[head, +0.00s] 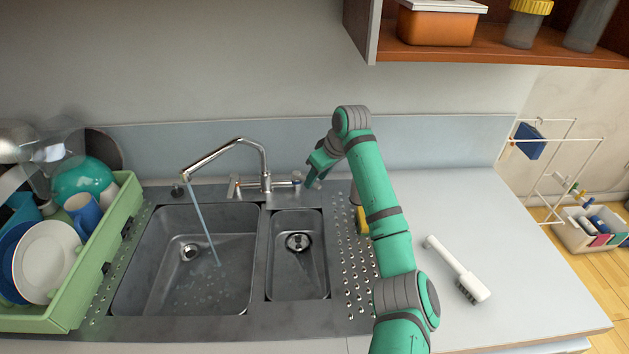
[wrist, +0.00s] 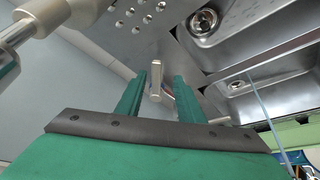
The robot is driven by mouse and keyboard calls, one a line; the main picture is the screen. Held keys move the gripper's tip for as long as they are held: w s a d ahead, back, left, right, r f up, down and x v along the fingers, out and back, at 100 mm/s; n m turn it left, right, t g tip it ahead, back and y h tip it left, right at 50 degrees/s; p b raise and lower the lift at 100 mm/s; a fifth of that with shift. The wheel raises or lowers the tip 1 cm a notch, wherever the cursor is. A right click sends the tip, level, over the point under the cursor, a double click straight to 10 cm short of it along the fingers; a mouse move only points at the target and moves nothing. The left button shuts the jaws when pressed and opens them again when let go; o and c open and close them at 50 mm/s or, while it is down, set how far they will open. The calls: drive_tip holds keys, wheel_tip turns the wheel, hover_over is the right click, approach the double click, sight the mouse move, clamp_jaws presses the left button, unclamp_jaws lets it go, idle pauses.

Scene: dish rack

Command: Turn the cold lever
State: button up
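The chrome faucet (head: 263,158) stands behind the double sink, and water runs from its spout into the left basin. The cold lever (head: 297,179), with a blue mark, is at the right end of the faucet body. In the wrist view a metal lever (wrist: 157,82) appears between my two green fingers, with a gap on each side. My gripper (head: 314,180) is beside the right end of the faucet, tilted down. It is open in the wrist view (wrist: 160,88), and I see no contact with the lever. The other lever (head: 234,187) is at the left end.
A green dish rack (head: 100,250) with plates and cups stands at the left. A white brush (head: 458,270) lies on the counter at the right. A wooden shelf (head: 480,50) overhangs at the upper right. A yellow object (head: 362,221) is partly hidden behind my arm.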

drive_tip(key=shift+v, duration=1.35)
